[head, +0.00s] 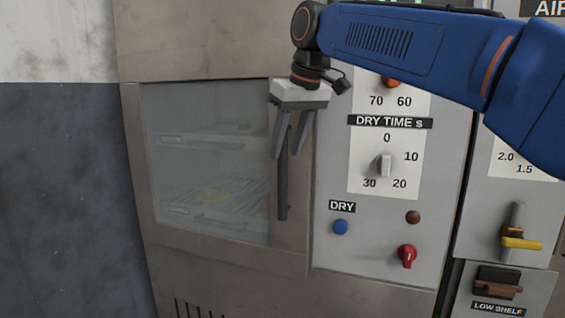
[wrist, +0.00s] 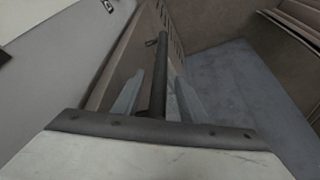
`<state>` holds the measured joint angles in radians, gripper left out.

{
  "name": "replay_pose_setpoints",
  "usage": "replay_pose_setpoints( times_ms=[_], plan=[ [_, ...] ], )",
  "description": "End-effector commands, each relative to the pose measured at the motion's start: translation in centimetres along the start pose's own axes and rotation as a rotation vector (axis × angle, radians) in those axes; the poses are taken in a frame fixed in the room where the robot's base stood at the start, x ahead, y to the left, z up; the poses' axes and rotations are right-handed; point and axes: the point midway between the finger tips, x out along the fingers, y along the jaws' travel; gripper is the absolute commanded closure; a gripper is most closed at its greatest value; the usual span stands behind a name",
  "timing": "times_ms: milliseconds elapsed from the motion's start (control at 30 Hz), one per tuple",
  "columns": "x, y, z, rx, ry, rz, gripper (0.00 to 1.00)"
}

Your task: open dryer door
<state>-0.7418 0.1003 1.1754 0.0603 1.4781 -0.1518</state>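The dryer door (head: 225,242) has a brownish metal frame and a large glass window, and looks closed. Its dark vertical bar handle (head: 283,190) is on the right side of the door. My gripper (head: 286,152) points down at the upper part of the handle, its fingers spread. In the wrist view the handle (wrist: 158,75) runs between the two fingertips (wrist: 158,95), with a gap visible on both sides. My gripper is open around the handle, not clamped on it. The handle's top is hidden behind my gripper.
Right of the door is a control panel with a dry-time knob (head: 385,166), a blue button (head: 340,227) and a red knob (head: 407,256). A yellow-handled valve (head: 522,243) is farther right. A grey wall (head: 60,200) stands left. Racks (head: 215,200) show behind the glass.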

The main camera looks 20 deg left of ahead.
Motion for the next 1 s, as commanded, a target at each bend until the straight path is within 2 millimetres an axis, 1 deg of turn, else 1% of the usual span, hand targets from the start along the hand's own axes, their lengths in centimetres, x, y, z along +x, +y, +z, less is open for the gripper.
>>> replay_pose_setpoints(
  times_ms=[33, 100, 300, 500, 733, 767, 800, 867, 900, 1000],
  plan=[
    [0.9, 0.0, 0.0, 0.000, -0.002, 0.000, 0.61],
    [2.0, 0.0, 0.1, 0.000, -0.002, 0.000, 0.61],
    [4.1, 0.0, 0.0, 0.000, -0.001, 0.000, 0.61],
    [4.9, 0.0, 0.0, 0.000, 0.001, 0.000, 0.61],
    [4.9, 0.0, 0.0, 0.000, 0.001, 0.000, 0.61],
    [4.9, 0.0, 0.0, 0.000, 0.001, 0.000, 0.66],
    [4.9, 0.0, 0.0, 0.000, 0.001, 0.000, 0.76],
    [4.9, 0.0, 0.0, 0.000, 0.001, 0.000, 0.90],
    [4.9, 0.0, 0.0, 0.000, 0.001, 0.000, 1.00],
    [4.9, 0.0, 0.0, 0.000, 0.001, 0.000, 1.00]
  ],
)
